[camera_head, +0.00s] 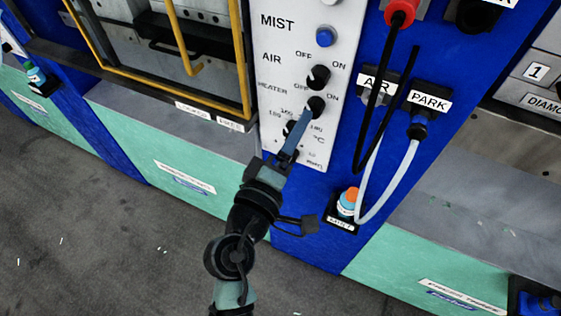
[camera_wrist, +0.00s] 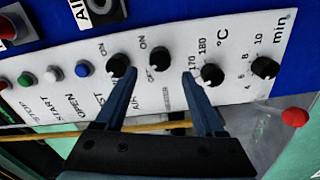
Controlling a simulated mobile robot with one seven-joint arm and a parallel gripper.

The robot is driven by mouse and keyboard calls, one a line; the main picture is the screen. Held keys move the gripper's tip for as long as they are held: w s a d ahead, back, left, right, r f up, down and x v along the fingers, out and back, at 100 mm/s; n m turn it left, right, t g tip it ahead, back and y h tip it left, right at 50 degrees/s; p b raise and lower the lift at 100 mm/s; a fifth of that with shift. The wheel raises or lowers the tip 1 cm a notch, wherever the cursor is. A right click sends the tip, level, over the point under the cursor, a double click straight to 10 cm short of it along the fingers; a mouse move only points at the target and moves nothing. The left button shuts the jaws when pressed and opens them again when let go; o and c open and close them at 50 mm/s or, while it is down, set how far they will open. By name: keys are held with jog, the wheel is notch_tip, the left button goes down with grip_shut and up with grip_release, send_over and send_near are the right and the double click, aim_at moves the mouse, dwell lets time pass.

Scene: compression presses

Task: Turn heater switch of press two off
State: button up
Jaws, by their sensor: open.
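The heater switch is a black rotary knob (camera_wrist: 160,59) on the white control panel (camera_wrist: 60,96), with OFF and ON printed beside it. In the wrist view it sits between and just beyond my open fingertips (camera_wrist: 158,73); nothing is held. The left finger overlaps the lower edge of the air knob (camera_wrist: 117,62), and the right finger is near the temperature knob (camera_wrist: 212,74). In the head view the heater knob (camera_head: 316,103) shows at the tip of my gripper (camera_head: 309,117), partly covered. I cannot tell which way its pointer faces.
The timer knob (camera_wrist: 265,68) is at the panel's end. A blue button (camera_head: 325,37) is above the air knob (camera_head: 318,75). Black and white hoses (camera_head: 406,158) hang right of the panel. A yellow-framed guard (camera_head: 243,70) is to the left.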

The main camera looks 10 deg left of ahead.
jog(key=b+v, duration=0.2)
jog(key=v, duration=0.5)
jog(key=shift+s, duration=0.25)
jog(key=shift+a, duration=0.1)
jog(key=w+d+r+m+t+y, duration=0.1)
jog(key=w+r+m+t, duration=0.2)
jog(key=r, duration=0.8)
jog(key=w+d+r+m+t+y, duration=0.1)
jog(key=w+d+r+m, duration=0.15)
jog(key=r+m, duration=0.6)
jog(key=s+r+t+y, duration=0.1)
jog(key=s+r+t, duration=0.2)
jog(key=r, duration=0.8)
jog(key=s+r+t+y, duration=0.2)
jog(key=s+r, duration=0.3)
jog(key=r, duration=0.7)
jog(key=shift+s+d+t+y, duration=0.3)
jog(key=shift+d+t, duration=0.1)
jog(key=shift+t, duration=0.2)
jog(key=shift+w, duration=0.1)
